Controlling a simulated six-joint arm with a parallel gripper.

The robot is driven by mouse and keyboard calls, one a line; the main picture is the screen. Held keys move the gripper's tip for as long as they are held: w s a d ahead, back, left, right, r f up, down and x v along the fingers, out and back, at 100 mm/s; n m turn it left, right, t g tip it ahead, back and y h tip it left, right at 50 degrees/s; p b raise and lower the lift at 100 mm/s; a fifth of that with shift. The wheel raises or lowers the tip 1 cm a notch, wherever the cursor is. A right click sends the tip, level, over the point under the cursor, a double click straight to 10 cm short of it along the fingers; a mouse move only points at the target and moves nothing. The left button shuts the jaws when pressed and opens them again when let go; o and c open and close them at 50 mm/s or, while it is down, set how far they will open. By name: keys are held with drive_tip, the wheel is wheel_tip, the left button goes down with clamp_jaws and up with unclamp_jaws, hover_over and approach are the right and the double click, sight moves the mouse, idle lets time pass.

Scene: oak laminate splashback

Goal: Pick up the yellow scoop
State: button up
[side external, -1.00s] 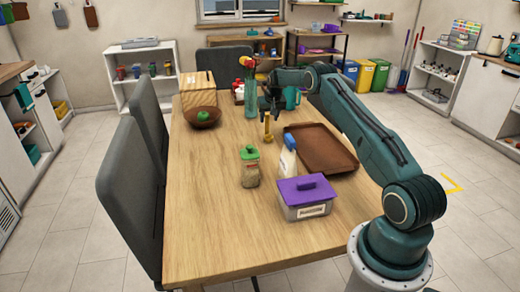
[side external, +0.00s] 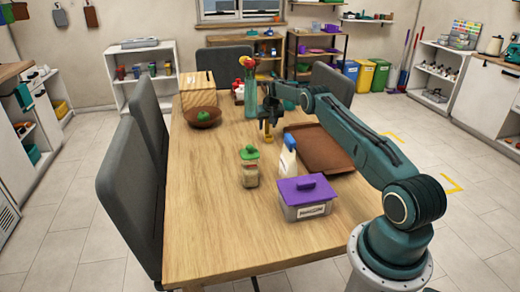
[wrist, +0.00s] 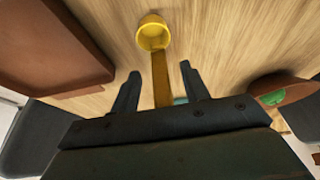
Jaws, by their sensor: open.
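The yellow scoop (side external: 268,138) is on the table, left of the brown tray; in the side view my gripper covers most of its handle. In the wrist view its round cup (wrist: 153,33) lies beyond the fingertips, and its handle runs back between the two fingers. My gripper (wrist: 161,72) is open, with one finger on each side of the handle and a visible gap on both sides. In the side view my gripper (side external: 269,126) points down, low over the scoop. The handle's far end is hidden behind the gripper body in the wrist view.
The brown tray (side external: 318,158) is close on the right. A spray bottle (side external: 288,160), a green-lidded jar (side external: 250,174) and a purple-lidded box (side external: 304,205) stand nearer the camera. A bowl (side external: 203,124) and a flower vase (side external: 250,98) are behind. The table's left front is clear.

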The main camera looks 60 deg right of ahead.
drive_tip(key=shift+d+f, duration=0.1)
drive_tip(key=shift+f, duration=0.1)
idle(0.5)
clamp_jaws()
